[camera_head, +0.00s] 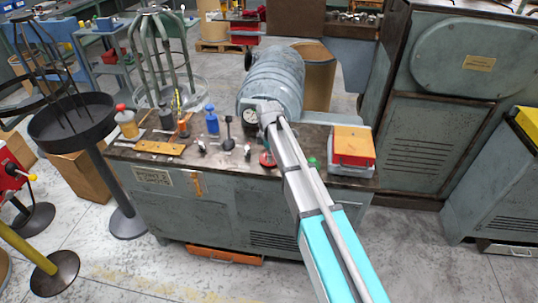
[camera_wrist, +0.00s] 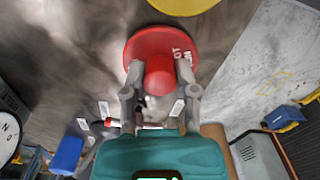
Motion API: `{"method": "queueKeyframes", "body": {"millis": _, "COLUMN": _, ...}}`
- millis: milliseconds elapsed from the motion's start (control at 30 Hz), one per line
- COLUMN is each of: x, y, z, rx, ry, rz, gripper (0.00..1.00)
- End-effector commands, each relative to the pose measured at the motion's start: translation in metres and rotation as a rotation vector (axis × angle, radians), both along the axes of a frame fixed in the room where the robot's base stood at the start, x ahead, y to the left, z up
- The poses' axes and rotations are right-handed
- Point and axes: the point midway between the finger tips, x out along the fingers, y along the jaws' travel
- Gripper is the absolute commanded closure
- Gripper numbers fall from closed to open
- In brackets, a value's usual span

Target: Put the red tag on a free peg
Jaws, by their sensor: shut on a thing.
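The red tag (camera_wrist: 147,48) is a round red disc with pale lettering and a red knob in the middle. In the wrist view my gripper (camera_wrist: 161,78) is shut on that knob, one grey finger on each side. The head view shows the red tag (camera_head: 267,159) low beside my arm, over or on the bench top; I cannot tell whether it touches. My gripper's fingers are mostly hidden there by my arm. I cannot clearly make out a free peg; small black and white fittings (camera_head: 228,145) stand on the bench left of the tag.
A yellow disc (camera_wrist: 183,5) lies just beyond the tag.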

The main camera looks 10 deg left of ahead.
Motion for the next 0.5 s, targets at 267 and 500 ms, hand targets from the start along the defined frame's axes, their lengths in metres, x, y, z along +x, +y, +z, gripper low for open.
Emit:
{"method": "queueKeyframes", "body": {"millis": 267, "x": 0.0000, "y": 0.0000, "z": -0.0028, "rx": 0.000, "ry": 0.000, "rz": 0.000, "gripper": 1.00}}
{"method": "queueKeyframes", "body": {"millis": 500, "x": 0.0000, "y": 0.0000, "z": -0.0048, "rx": 0.000, "ry": 0.000, "rz": 0.000, "gripper": 1.00}}
